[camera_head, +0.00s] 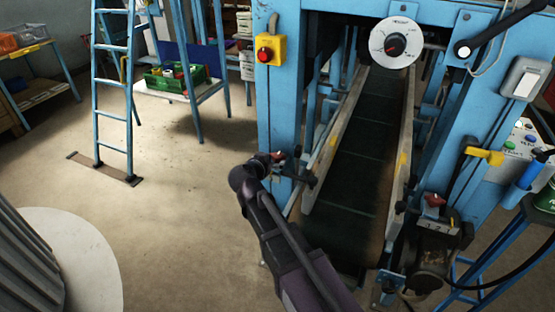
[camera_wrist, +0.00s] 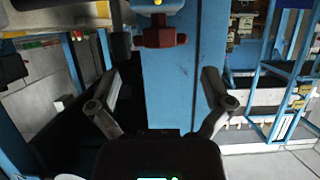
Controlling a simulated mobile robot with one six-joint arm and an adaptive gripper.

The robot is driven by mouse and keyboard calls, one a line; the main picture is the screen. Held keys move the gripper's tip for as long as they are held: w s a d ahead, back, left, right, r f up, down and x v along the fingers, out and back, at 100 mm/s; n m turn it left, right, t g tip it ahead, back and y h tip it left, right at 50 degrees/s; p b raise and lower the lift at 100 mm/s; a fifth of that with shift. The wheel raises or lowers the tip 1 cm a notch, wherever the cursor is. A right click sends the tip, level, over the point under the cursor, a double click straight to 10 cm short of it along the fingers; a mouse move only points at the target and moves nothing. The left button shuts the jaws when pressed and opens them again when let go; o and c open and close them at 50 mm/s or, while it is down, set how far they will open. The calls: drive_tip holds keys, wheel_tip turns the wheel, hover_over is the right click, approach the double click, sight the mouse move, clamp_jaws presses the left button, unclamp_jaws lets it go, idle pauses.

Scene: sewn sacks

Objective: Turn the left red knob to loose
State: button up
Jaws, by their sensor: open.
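The left red knob (camera_head: 278,156) sits on a dark clamp at the lower part of the left blue post, beside the conveyor. In the wrist view a dark red knob (camera_wrist: 158,38) shows at the top middle, in front of the blue post. My gripper (camera_wrist: 160,88) is open and empty, with its fingers spread below the knob in that view and apart from it. In the head view my dark arm reaches up from the bottom, and its end is close to the left of the knob; the fingers are hard to make out there. The knob's loose or tight mark is not legible.
A right red knob (camera_head: 434,199) sits across the dark conveyor belt (camera_head: 355,165). The left blue post (camera_head: 277,100) carries a yellow box with a red button (camera_head: 265,53). A round dial (camera_head: 396,44) is above the belt. Open floor (camera_head: 175,200) lies to the left.

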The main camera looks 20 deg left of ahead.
sight(277, 156)
drive_tip(key=shift+b+x, duration=0.95)
drive_tip(key=shift+x, duration=2.05)
drive_tip(key=c, duration=0.8)
